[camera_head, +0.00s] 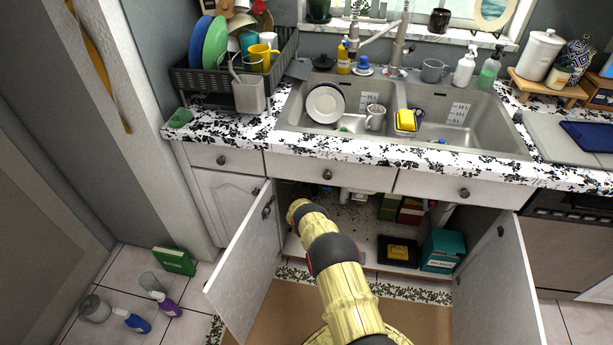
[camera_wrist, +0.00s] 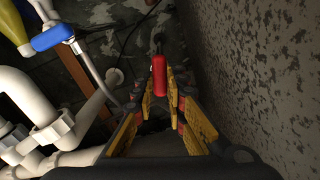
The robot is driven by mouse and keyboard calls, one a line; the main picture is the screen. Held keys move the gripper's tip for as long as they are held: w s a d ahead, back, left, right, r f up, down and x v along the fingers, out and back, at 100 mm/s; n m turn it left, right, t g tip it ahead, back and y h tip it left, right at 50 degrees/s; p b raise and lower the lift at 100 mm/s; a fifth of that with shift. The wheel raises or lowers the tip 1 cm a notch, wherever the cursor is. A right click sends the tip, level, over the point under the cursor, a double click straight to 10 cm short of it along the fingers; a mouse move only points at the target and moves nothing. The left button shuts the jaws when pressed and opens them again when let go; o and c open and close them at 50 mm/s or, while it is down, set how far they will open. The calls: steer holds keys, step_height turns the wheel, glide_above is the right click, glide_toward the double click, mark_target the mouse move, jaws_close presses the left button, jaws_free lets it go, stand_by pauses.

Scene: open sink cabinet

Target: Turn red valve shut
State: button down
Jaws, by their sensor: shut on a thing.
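The red valve (camera_wrist: 159,72) shows as a narrow red handle in the upper middle of the wrist view. My gripper (camera_wrist: 161,84) has its yellow and dark fingers on either side of this handle, closed in on its lower part. The handle points along the fingers, towards the camera. Behind it a dark fitting sits near the back wall. In the head view the red valve and my gripper are hidden inside the open sink cabinet (camera_head: 364,226), behind my arm.
A blue valve handle (camera_wrist: 53,37) with a grey hose is at upper left in the wrist view. White pipes (camera_wrist: 45,115) fill the left side. A speckled cabinet wall (camera_wrist: 265,70) stands close on the right. The cabinet's left door (camera_head: 243,262) and right door (camera_head: 500,275) stand open.

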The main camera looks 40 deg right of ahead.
steer(key=m, duration=0.5)
steer(key=shift+s+d+f+m, duration=0.1)
steer(key=shift+m, duration=0.2)
stand_by(0.4)
steer(key=c, duration=1.8)
jaws_free()
steer(key=v, duration=1.2)
steer(key=shift+o, duration=0.3)
